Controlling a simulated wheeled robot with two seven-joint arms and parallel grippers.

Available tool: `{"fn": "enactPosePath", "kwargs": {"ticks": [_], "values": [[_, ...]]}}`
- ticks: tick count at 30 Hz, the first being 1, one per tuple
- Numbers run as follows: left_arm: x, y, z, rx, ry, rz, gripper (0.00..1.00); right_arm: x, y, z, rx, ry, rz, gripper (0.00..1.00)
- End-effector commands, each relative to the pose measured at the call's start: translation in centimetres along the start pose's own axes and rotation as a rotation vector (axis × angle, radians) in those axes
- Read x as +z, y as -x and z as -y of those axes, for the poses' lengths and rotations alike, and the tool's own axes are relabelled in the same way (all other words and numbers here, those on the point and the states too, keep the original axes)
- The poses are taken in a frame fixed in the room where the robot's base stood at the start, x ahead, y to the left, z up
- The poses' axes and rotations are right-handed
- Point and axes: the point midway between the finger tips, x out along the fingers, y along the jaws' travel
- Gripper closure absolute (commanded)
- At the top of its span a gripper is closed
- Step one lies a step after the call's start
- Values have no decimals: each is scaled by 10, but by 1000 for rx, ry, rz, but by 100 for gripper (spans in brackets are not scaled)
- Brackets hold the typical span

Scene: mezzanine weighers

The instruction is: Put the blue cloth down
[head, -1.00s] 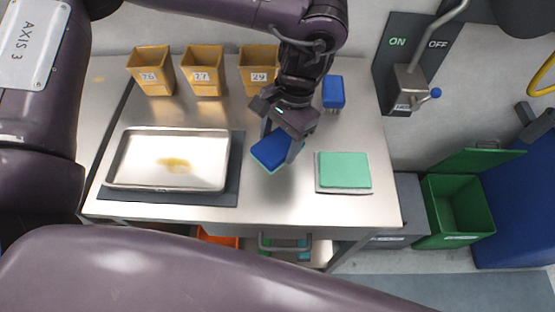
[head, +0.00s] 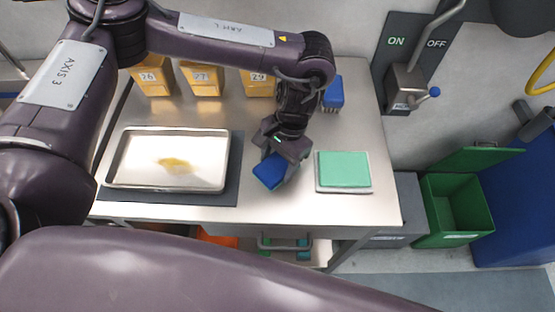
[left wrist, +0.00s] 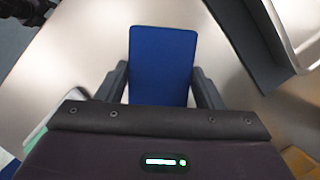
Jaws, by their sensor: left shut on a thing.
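The blue cloth (head: 268,173), a flat folded pad, is between the fingers of my left gripper (head: 278,168), over the bare table between the metal tray and the green cloth. In the left wrist view the blue cloth (left wrist: 163,62) stands out beyond the two dark fingers of the left gripper (left wrist: 161,88), which press on its sides. I cannot tell whether its lower face touches the table. My right gripper is not in view.
A metal tray (head: 126,160) with a yellow-brown spill lies on a dark mat at left. A green cloth (head: 343,169) lies on a pale base at right. Numbered yellow bins (head: 203,80) and a blue brush (head: 333,91) stand behind. Bare steel table (head: 270,207) shows in front.

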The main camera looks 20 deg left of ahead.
Motion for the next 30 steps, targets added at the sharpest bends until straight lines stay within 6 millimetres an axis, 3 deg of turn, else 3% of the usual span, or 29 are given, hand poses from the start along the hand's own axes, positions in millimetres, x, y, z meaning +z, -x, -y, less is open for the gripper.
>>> {"fn": "enactPosePath", "kwargs": {"ticks": [1, 2, 6, 17, 20, 30], "values": [[0, -2, 0, 1, 0, 1, 65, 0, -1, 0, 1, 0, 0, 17], [0, -1, 0, 0, 0, 0, 35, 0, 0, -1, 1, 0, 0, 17], [0, -1, 0, 0, 0, 0, 17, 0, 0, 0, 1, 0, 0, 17], [0, 4, 0, -1, 0, -1, 17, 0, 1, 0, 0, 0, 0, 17], [0, 16, 0, -3, -1, -4, 17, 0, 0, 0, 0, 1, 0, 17], [-1, 86, 1, -5, 0, -5, 17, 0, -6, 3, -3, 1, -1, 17]]}}
